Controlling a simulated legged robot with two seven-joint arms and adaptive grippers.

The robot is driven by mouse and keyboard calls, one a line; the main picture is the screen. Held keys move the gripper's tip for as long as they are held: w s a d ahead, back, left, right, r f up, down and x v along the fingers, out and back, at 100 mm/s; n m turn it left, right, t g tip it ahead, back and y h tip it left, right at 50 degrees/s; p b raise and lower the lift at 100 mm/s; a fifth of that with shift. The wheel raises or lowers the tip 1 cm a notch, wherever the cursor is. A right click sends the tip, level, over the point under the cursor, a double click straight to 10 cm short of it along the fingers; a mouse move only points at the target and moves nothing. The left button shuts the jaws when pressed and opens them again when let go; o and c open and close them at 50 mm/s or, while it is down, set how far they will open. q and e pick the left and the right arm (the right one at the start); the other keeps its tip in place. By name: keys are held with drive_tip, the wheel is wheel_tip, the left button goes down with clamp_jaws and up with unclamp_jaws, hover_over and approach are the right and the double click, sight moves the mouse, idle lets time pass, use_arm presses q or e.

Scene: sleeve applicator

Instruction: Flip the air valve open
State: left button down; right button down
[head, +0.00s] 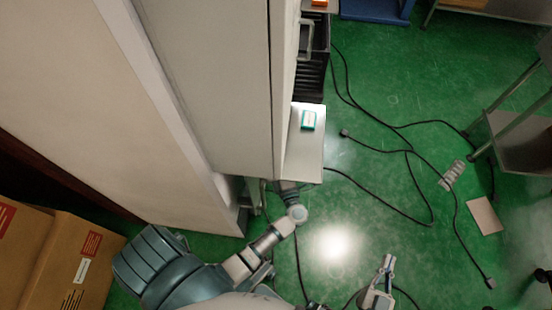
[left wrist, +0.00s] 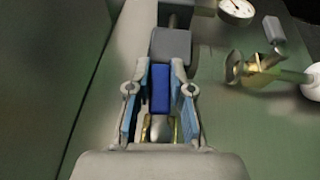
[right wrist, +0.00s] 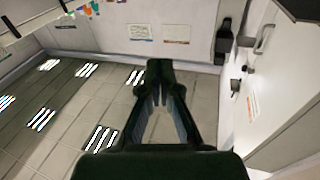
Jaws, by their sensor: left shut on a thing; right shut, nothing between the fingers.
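The air valve shows in the left wrist view as a blue lever (left wrist: 161,88) with brass-coloured metal at its near end. My left gripper (left wrist: 159,102) has its fingers on both sides of the blue lever and is shut on it. In the head view my left arm reaches to the lower end of the tall cabinet, and the valve is hidden there. My right gripper (head: 389,264) is low in the head view, away from the cabinet. It also shows in the right wrist view (right wrist: 160,72), shut and empty.
A round gauge (left wrist: 236,10) and a brass fitting (left wrist: 262,68) sit right of the lever. Black cables (head: 385,160) lie on the green floor.

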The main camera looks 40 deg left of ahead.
use_arm(q)
drive_tip(key=p, duration=0.1)
drive_tip(key=h+p, duration=0.1)
drive_tip(key=p, duration=0.1)
drive_tip(key=shift+s+a+f+m+g, duration=0.1)
drive_tip(key=shift+a+f+m+g, duration=0.15)
drive_tip(key=shift+f+m+g, duration=0.05)
drive_tip(key=shift+f, duration=0.1)
use_arm(e)
drive_tip(key=s+d+f+g+h, duration=0.2)
drive_tip(key=s+f+g, duration=0.1)
drive_tip(key=f+g, duration=0.4)
drive_tip(key=shift+s+f, duration=0.35)
drive_tip(key=shift+f, duration=0.25)
use_arm(q)
drive_tip(key=c, duration=1)
unclamp_jaws()
drive_tip(key=shift+f, duration=0.1)
drive_tip(key=shift+c, duration=0.2)
use_arm(e)
drive_tip(key=shift+w+a, duration=0.1)
drive_tip(key=shift+a, duration=0.05)
use_arm(q)
drive_tip(key=v, duration=0.7)
